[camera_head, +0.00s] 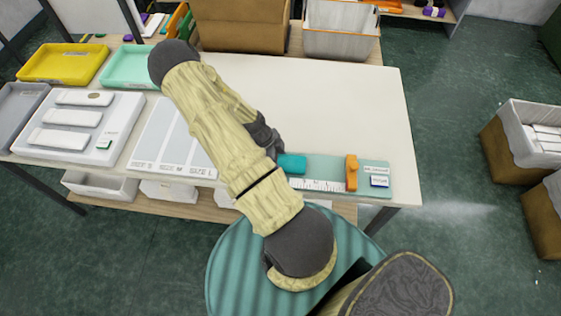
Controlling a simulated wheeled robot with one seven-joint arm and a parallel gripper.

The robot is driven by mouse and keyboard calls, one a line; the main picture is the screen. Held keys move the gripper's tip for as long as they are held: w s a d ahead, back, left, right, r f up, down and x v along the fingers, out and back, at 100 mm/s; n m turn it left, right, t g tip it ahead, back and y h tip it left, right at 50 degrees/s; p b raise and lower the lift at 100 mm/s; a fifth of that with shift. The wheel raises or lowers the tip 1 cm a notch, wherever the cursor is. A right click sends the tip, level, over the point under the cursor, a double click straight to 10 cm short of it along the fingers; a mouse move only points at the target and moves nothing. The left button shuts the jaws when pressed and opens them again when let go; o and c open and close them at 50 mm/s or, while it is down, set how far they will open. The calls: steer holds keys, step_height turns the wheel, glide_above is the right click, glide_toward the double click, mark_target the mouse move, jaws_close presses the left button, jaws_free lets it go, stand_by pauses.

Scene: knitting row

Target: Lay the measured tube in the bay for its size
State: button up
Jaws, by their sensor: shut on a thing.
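A short teal tube (292,164) lies at the left end of the green measuring board (335,167), over the white ruler (318,185). My gripper (275,152) is shut on the tube's left end; my arm partly hides the fingers. An orange stop (351,172) stands on the board, to the right of the tube and apart from it. Left of my arm is a pale panel with bays labelled size S (150,140), size M (176,148) and size L (201,160). The bays look empty where visible; my arm covers part of the size L side.
A white tray (121,112) with several white pieces lies left of the bays. Yellow (62,63), mint (132,66) and grey (17,112) trays stand along the table's far left.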

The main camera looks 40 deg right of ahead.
mark_target(279, 161)
step_height(279, 161, up, 10)
steer(key=b, duration=0.2)
stand_by(0.3)
stand_by(0.4)
